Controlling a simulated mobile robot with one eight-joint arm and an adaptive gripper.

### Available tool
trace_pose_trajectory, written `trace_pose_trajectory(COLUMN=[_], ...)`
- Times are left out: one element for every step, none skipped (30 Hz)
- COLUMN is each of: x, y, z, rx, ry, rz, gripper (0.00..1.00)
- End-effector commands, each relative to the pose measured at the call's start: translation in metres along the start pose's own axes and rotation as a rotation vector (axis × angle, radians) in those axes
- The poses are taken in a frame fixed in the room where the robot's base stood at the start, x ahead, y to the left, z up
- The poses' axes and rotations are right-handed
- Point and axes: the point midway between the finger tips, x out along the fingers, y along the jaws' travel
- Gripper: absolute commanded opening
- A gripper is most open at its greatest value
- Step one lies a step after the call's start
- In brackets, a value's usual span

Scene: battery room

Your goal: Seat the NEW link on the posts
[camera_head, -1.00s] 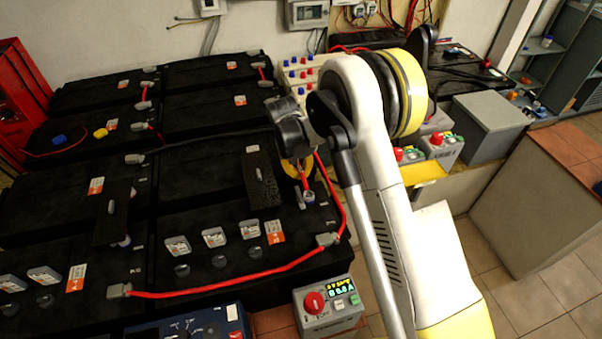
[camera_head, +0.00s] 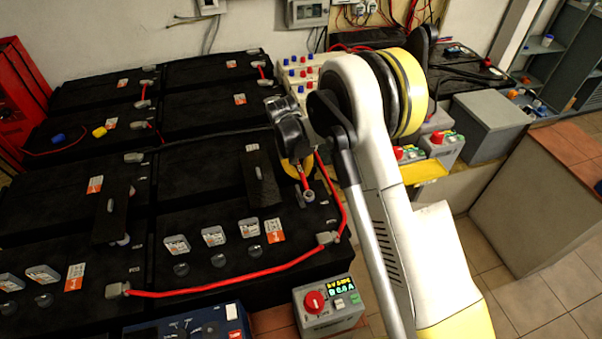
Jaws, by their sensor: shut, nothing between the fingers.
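A short red link (camera_head: 306,181) lies at the right end of the middle battery block, just below my wrist. Its near end is a grey lug (camera_head: 308,196); its far end and the posts under it are hidden by my wrist and a yellow ring. I cannot tell if this is the NEW link or whether it sits fully down. My gripper (camera_head: 299,192) points down at the link's left side, shut and empty, its fingers mostly hidden. A long red cable (camera_head: 235,284) runs along the front of the block and up its right side, with a grey lug (camera_head: 327,238) at the corner.
Dark upright plates (camera_head: 262,178) and (camera_head: 112,210) stand on the batteries. Blue (camera_head: 59,137) and yellow (camera_head: 100,132) pieces lie at the back left. A grey control box (camera_head: 328,305) with a red knob stands in front. Tiled floor (camera_head: 530,300) is free at right.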

Motion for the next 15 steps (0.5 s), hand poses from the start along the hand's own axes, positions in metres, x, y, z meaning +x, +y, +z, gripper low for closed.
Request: trace_pose_trajectory(x=[-0.0003, -0.0003, -0.0003, -0.0003, -0.0003, -0.0003, -0.0003, -0.0003, -0.0003, -0.0003, -0.0003, -0.0002, -0.0002, -0.0002, -0.0002], y=[0.0000, 0.0000, 0.0000, 0.0000, 0.0000, 0.0000, 0.0000, 0.0000, 0.0000, 0.0000, 0.0000, 0.0000, 0.0000, 0.0001, 0.0000], z=[0.0000, 0.0000, 0.0000, 0.0000, 0.0000, 0.0000, 0.0000, 0.0000, 0.0000, 0.0000, 0.0000, 0.0000, 0.0000, 0.0000, 0.0000], rx=[0.000, 0.000, 0.000, 0.000, 0.000, 0.000, 0.000, 0.000, 0.000, 0.000, 0.000, 0.000, 0.000, 0.000, 0.000], ry=[0.000, 0.000, 0.000, 0.000, 0.000, 0.000, 0.000, 0.000, 0.000, 0.000, 0.000, 0.000, 0.000, 0.000, 0.000], rz=[0.000, 0.000, 0.000, 0.000, 0.000, 0.000, 0.000, 0.000, 0.000, 0.000, 0.000, 0.000, 0.000, 0.000, 0.000], gripper=[0.00, 0.00, 0.00, 0.00, 0.00, 0.08, 0.17, 0.27, 0.31, 0.31, 0.31, 0.31, 0.31, 0.31, 0.31])
